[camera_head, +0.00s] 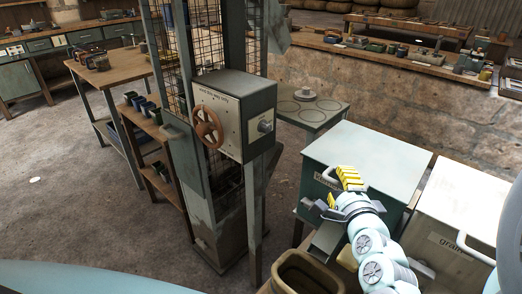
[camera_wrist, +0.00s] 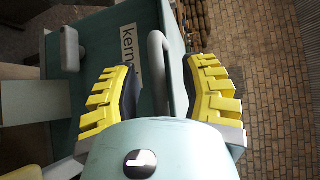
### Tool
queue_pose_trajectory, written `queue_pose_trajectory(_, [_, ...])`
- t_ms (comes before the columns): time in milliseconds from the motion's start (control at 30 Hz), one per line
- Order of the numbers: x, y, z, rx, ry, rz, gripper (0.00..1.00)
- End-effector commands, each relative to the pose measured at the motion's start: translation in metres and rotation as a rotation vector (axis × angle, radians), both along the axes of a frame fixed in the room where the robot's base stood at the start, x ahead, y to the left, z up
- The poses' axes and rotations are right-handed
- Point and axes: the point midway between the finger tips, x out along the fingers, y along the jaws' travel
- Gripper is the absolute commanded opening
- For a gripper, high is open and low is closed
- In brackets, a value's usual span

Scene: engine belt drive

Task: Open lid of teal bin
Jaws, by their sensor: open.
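The teal bin (camera_head: 370,155) stands at the right in the head view, its lid down. In the wrist view its teal front (camera_wrist: 95,90) carries a label (camera_wrist: 129,42) reading "kern…", partly hidden. A grey bar handle (camera_wrist: 158,58) at the bin's edge lies between my fingers in the wrist view. My gripper (camera_wrist: 160,85) is open, its yellow-padded fingers on either side of the handle. In the head view my gripper (camera_head: 348,180) is at the bin's near upper edge and hides part of it. Contact with the handle cannot be told.
A pale bin labelled "grain" (camera_head: 455,243) stands close on the right. A brown open container (camera_head: 305,272) is in front. A cabinet with a red-brown handwheel (camera_head: 207,128) and a low table (camera_head: 312,115) stand to the left. Open floor lies further left.

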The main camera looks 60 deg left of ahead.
Motion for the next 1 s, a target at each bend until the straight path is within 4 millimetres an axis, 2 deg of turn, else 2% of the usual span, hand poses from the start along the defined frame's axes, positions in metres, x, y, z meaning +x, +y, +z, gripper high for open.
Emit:
queue_pose_trajectory(267, [-0.0004,0.0006,-0.0004,-0.001,0.000,0.002,0.43])
queue_pose_trajectory(300, [-0.0003,0.0006,-0.0004,-0.001,0.000,0.002,0.47])
queue_pose_trajectory(767, [0.0003,0.0001,-0.0005,-0.001,0.000,0.000,0.00])
queue_pose_trajectory(1000, [0.0006,-0.0001,-0.0005,-0.002,0.000,-0.001,0.00])
